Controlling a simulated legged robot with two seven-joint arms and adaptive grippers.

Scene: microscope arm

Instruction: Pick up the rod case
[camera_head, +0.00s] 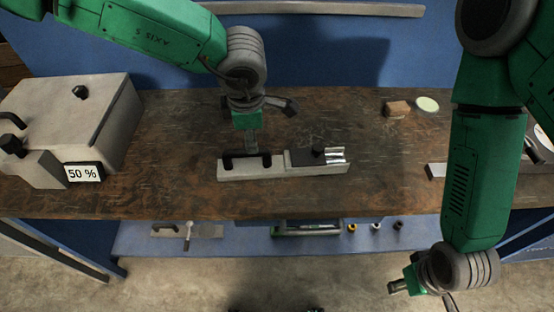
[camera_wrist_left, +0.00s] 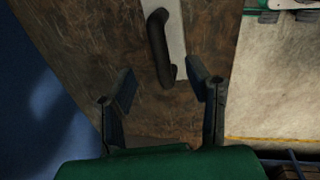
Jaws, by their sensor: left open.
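The rod case (camera_head: 230,173) is a long pale grey case lying on the wooden table, with a black handle on its left part and shiny metal rods at its right end. My left gripper (camera_head: 251,144) is above the case's left part, close to the handle. In the left wrist view, the black handle (camera_wrist_left: 160,48) and a strip of the grey case (camera_wrist_left: 178,30) lie beyond the fingertips. There my left gripper (camera_wrist_left: 163,92) is open with nothing between its fingers. My right gripper (camera_head: 420,290) hangs low in front of the table at the right; its finger opening is unclear.
A grey box (camera_head: 75,115) with a "50 %" sign (camera_head: 83,173) stands on the left of the table (camera_head: 180,125). A small brown block (camera_head: 397,109) and a pale round dish (camera_head: 427,104) are at the back right. A lower blue shelf (camera_head: 255,238) holds several small items.

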